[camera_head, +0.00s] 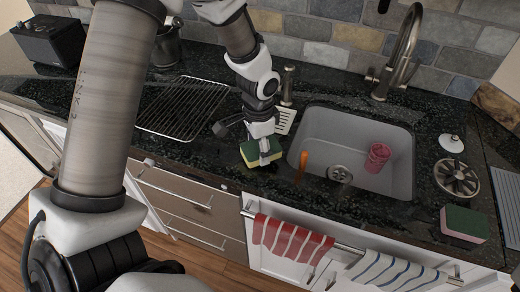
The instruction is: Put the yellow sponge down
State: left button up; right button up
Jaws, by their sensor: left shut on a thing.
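The yellow sponge (249,153), with a green layer on it, is at the counter's front edge, just left of the sink. My left gripper (264,157) points down from above and is shut on the sponge, its fingers covering part of it. The sponge is at or just above the dark counter (215,160); I cannot tell whether it touches. My right gripper is not in view.
The sink (398,160) holds a pink cup (377,157) and an orange item (302,166). A wire rack (182,108) lies left. A green-and-pink sponge (464,223) sits right of the sink. Striped towels (290,240) hang below. A slotted white utensil (285,121) is behind the gripper.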

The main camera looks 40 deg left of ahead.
pick_arm(q)
jog(key=o, duration=1.2)
jog(key=shift+w, duration=0.1)
jog(key=shift+s+d+r, duration=0.1)
jog(key=shift+s+r, duration=0.1)
jog(key=shift+s, duration=0.15)
jog(key=shift+w+r, duration=0.2)
jog(key=shift+r, duration=0.05)
notch_tip(320, 180, up, 11)
jog(key=shift+r, duration=0.2)
jog(key=shift+f, duration=0.1)
